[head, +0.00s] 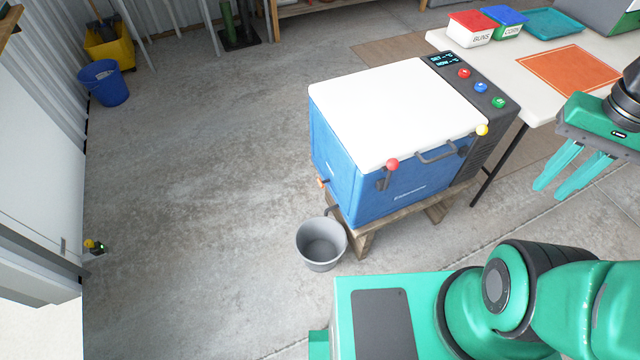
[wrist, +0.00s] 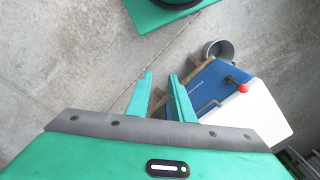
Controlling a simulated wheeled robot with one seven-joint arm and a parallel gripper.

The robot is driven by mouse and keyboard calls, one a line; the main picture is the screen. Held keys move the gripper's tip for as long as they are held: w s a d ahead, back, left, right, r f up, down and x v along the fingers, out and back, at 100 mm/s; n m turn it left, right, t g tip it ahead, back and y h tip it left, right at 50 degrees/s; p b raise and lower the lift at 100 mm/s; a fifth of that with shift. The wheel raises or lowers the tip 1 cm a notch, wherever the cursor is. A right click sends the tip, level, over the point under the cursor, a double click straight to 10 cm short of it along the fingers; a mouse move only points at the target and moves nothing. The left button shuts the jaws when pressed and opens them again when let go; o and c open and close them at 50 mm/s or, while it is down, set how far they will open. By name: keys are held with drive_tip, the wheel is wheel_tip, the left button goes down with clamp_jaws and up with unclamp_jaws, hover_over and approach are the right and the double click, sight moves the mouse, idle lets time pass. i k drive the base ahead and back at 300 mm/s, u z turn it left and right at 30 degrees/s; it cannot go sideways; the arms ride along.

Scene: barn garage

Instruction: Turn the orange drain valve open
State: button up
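The orange drain valve (head: 321,182) is a small part low on the left side of the blue cooler (head: 405,192), seen in the head view. Its handle is too small to tell how it is turned. I cannot make out the valve in the wrist view. The cooler has a closed white lid (head: 390,110) and also shows in the wrist view (wrist: 215,88). My gripper (head: 551,192) is up at the right of the head view, well apart from the cooler and the valve. Its two green fingers (wrist: 160,75) are spread with nothing between them.
A grey bucket (head: 321,243) stands on the floor below the valve. The cooler rests on a wooden stand (head: 362,242). Red (head: 392,164) and yellow (head: 482,130) latch knobs stick out at its front. A white table (head: 500,60) stands behind right. Floor to the left is clear.

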sight(321, 183)
drive_tip(key=z, duration=0.55)
drive_tip(key=k, duration=1.5)
drive_tip(key=u, duration=0.75)
drive_tip(key=i, duration=0.5)
drive_tip(key=z, duration=0.05)
